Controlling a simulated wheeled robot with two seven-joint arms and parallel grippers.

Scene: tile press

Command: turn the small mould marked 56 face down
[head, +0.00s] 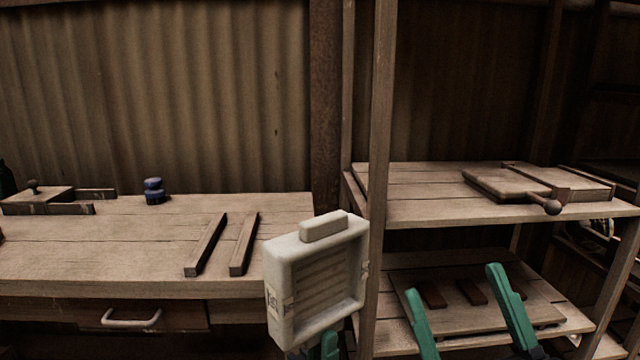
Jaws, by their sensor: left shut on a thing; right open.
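The small mould (277,285) is a pale, thick-walled block with a ribbed hollow and a raised bar on its upper edge. It is held up on edge in front of the bench, its hollow facing toward me and to the right. A small dark mark shows on its left side, too small to read. My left gripper (324,346) is shut on the mould from below, mostly hidden behind its lower edge. My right gripper (468,312) is open and empty to the right of the mould, its two green fingers pointing up in front of the lower shelf.
The wooden bench (130,240) at left carries two parallel bars (207,245), a blue knob-shaped object (154,191) and a wooden press-like piece (40,200). A shelf post (378,180) stands just behind the mould. A flat wooden tool (508,184) lies on the upper shelf (420,207).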

